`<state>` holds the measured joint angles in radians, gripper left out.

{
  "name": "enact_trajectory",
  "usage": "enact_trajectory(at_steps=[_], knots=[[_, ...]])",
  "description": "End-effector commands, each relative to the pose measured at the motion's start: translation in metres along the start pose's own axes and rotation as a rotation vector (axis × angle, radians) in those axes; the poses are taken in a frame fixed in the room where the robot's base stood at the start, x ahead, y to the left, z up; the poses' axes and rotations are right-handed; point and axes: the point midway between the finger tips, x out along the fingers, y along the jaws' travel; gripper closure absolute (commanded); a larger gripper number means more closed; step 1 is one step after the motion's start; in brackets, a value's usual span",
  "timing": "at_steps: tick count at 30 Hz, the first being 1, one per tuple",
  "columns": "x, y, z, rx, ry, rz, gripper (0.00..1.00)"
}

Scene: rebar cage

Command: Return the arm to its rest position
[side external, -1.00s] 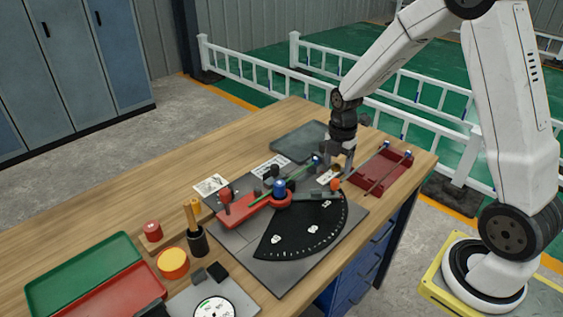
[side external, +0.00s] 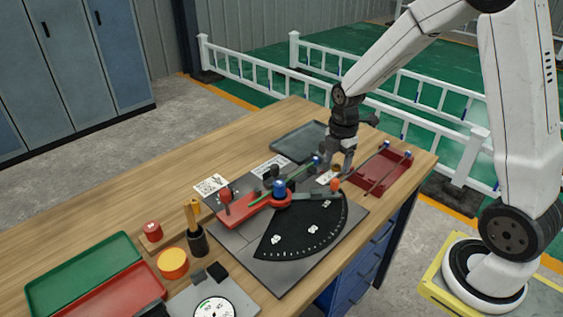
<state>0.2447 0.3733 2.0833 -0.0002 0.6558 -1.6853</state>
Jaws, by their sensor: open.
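My gripper (side external: 341,168) points down over the far right part of the wooden table, between the bending jig and the red tray. It is open, and I see nothing held between its fingers. The arm reaches in from the right. The bending jig (side external: 300,228) has a black fan-shaped scale, a red lever (side external: 254,207) and a blue-topped pin (side external: 279,188). A green rod (side external: 296,176) lies across the jig's far side, with a blue cap near the gripper. An orange knob (side external: 335,186) sits just below the fingers; whether they touch it I cannot tell.
A red tray (side external: 376,185) with rods lies right of the gripper. A dark tray (side external: 287,147) lies behind the jig. Green and red trays (side external: 85,262), a tool holder (side external: 197,242) and a dial gauge (side external: 214,309) stand at the front left. A white fence (side external: 400,128) runs behind the table.

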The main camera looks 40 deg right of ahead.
Motion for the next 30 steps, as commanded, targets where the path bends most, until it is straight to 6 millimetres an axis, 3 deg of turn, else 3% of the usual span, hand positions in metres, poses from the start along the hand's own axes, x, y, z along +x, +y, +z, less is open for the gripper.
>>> enact_trajectory(at_steps=[15,30], knots=[[-0.012,-0.042,-0.043,0.618,0.03,0.085,0.31],[-0.017,-0.088,-0.073,1.222,0.127,0.137,0.31]])
